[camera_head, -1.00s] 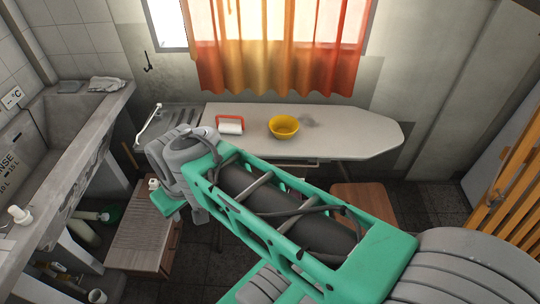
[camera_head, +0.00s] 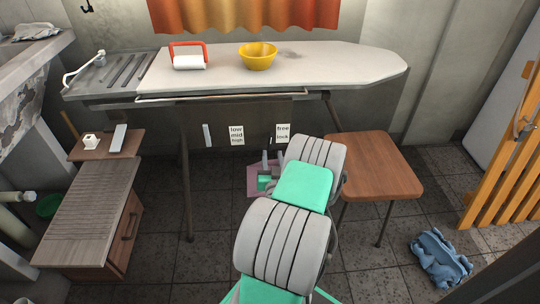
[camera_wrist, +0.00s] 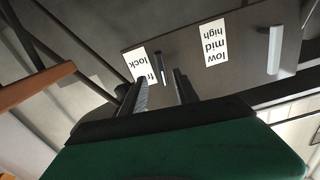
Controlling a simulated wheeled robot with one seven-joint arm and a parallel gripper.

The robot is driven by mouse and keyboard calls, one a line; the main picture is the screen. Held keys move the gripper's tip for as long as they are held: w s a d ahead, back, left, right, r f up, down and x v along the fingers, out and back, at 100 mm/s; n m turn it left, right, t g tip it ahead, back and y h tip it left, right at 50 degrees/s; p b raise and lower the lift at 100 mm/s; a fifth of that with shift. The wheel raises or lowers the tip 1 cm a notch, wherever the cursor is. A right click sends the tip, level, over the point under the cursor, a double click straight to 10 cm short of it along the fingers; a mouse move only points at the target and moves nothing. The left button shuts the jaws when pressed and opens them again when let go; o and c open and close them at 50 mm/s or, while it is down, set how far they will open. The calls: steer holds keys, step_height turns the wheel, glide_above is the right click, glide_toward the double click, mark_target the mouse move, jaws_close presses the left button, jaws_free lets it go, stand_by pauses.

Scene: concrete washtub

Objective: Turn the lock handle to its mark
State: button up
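Under the ironing board is a dark panel (camera_head: 222,150), which shows upside down in the wrist view (camera_wrist: 235,65). It bears a white "free / lock" label (camera_head: 282,132) and a "low / mid / high" label (camera_head: 237,134). In the wrist view a short dark handle (camera_wrist: 158,57) stands between the labels, close beside the lock label (camera_wrist: 141,65). A pale lever (camera_wrist: 275,48) is at the panel's other end. My gripper (camera_wrist: 160,84) is open in front of the panel, its fingers pointing toward the dark handle. Whether they touch it I cannot tell. In the head view my arm partly hides this spot.
A wooden stool (camera_head: 373,163) stands right of my arm, a low cabinet (camera_head: 92,213) left. A blue crumpled item (camera_head: 440,258) lies on the floor.

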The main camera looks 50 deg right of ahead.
mark_target(271, 144)
steer(key=shift+w+d+r+p, duration=0.25)
steer(key=shift+w+d+p, duration=0.15)
steer(key=shift+w+d, duration=0.05)
steer(key=p+x, duration=0.1)
steer(key=x, duration=0.4)
steer(key=shift+a+p, duration=0.1)
steer(key=shift+p, duration=0.3)
steer(key=shift+x, duration=0.75)
steer(key=shift+f, duration=0.1)
steer(key=shift+c, duration=0.6)
jaws_close()
steer(key=shift+a, duration=0.1)
